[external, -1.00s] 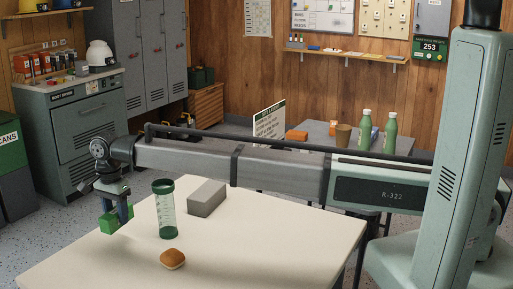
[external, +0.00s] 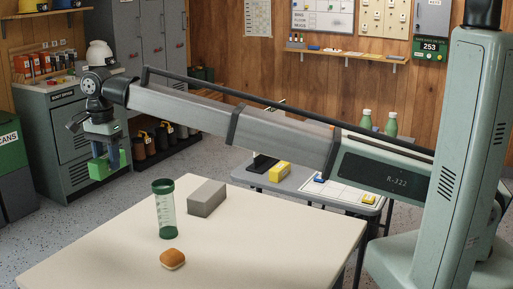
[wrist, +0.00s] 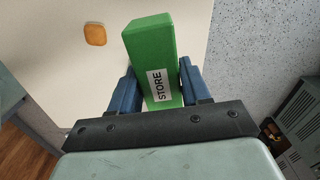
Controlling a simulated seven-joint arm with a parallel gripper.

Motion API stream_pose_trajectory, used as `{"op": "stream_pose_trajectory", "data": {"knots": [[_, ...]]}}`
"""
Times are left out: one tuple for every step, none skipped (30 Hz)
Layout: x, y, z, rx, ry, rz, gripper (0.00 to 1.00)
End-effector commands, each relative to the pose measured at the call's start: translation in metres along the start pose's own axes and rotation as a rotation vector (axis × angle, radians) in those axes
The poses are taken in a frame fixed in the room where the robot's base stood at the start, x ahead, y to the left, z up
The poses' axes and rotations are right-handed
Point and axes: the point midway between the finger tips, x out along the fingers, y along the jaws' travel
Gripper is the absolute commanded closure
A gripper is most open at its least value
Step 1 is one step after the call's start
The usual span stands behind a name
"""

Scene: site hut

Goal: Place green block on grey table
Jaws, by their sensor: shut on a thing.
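My gripper (external: 106,162) is shut on the green block (external: 99,171), held in the air to the left of and above the cream table. In the wrist view the green block (wrist: 150,45) sits between the two blue fingers of my gripper (wrist: 160,86), with a white STORE label facing the camera. The grey table (external: 298,189) stands behind the cream table, towards the back wall. My arm crosses in front of part of the grey table and hides some of its top.
The cream table (external: 235,240) carries a clear shaker with green lid (external: 165,215), a grey block (external: 207,198) and a bun (external: 172,259).

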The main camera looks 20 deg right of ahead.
Motion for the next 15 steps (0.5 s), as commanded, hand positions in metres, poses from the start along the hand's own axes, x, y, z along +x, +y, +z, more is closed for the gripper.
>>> {"op": "stream_pose_trajectory", "data": {"knots": [[-0.014,-0.002,0.0,0.0,0.0,-0.003,0.88],[-0.021,-0.001,0.0,0.0,0.0,-0.003,0.88],[-0.028,-0.002,0.0,0.0,0.0,-0.002,0.88],[-0.034,-0.002,0.0,0.0,0.0,-0.002,0.88],[-0.04,-0.002,0.0,0.0,0.0,-0.002,0.88],[-0.049,-0.001,0.0,0.0,0.0,-0.002,0.88],[-0.046,-0.001,-0.008,-0.016,0.0,0.0,0.88],[-0.045,-0.001,-0.015,-0.034,0.0,0.0,0.88],[-0.044,-0.002,-0.022,-0.058,0.0,0.0,0.88],[-0.044,-0.002,-0.028,-0.077,0.0,0.0,0.88],[-0.044,-0.003,-0.034,-0.095,0.0,0.0,0.88],[-0.044,-0.003,-0.043,-0.121,0.0,0.0,0.88],[-0.044,-0.004,-0.049,-0.141,0.0,0.0,0.88],[-0.044,-0.004,-0.055,-0.163,0.0,0.0,0.88],[-0.044,-0.004,-0.066,-0.193,0.0,0.0,0.88]]}}
